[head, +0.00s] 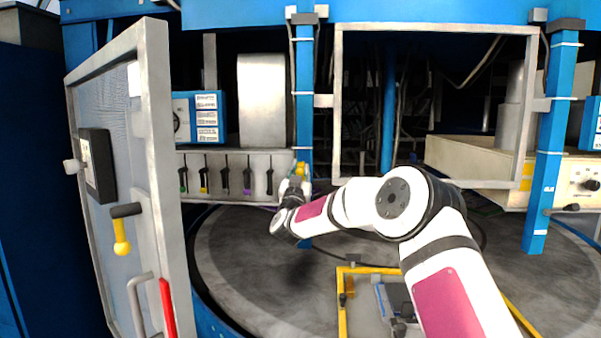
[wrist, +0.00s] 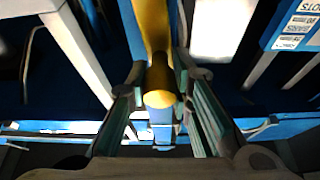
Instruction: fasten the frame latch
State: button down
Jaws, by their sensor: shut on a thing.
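The frame latch shows as a small yellow handle (head: 301,168) on the blue post, left of the grey rectangular frame (head: 338,95). My gripper (head: 295,184) is at this handle, at the end of my outstretched arm. In the wrist view the yellow handle (wrist: 158,98) runs down between the fingers of my gripper (wrist: 161,90), its rounded end toward the camera. The fingers are shut on it. The latch's catch is hidden, so I cannot tell how it sits against the frame.
An open grey door (head: 150,190) with a yellow-handled lever (head: 121,235) and a red bar stands at the left. A rack (head: 240,165) of dark-handled tools is left of the post. A yellow-edged cart (head: 344,315) is below my arm. A beige box (head: 470,160) is behind the frame.

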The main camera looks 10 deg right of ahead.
jog(key=w+a+f+n+g+y+b, duration=0.1)
jog(key=a+f+n+y+b, duration=0.1)
jog(key=n, duration=0.8)
jog(key=w+a+f+n+g+y+b, duration=0.1)
jog(key=a+f+n+y+b, duration=0.2)
jog(key=f+n+y, duration=0.3)
jog(key=shift+a+n+g+b, duration=0.35)
jog(key=shift+a+n, duration=0.55)
jog(key=shift+n, duration=1.9)
jog(key=shift+w+f, duration=0.1)
jog(key=shift+f, duration=0.1)
jog(key=c, duration=1.4)
grip_release()
jog(key=shift+r, duration=0.1)
jog(key=s, duration=0.8)
jog(key=s+d, duration=0.1)
jog(key=s, duration=0.3)
jog(key=shift+f, duration=0.35)
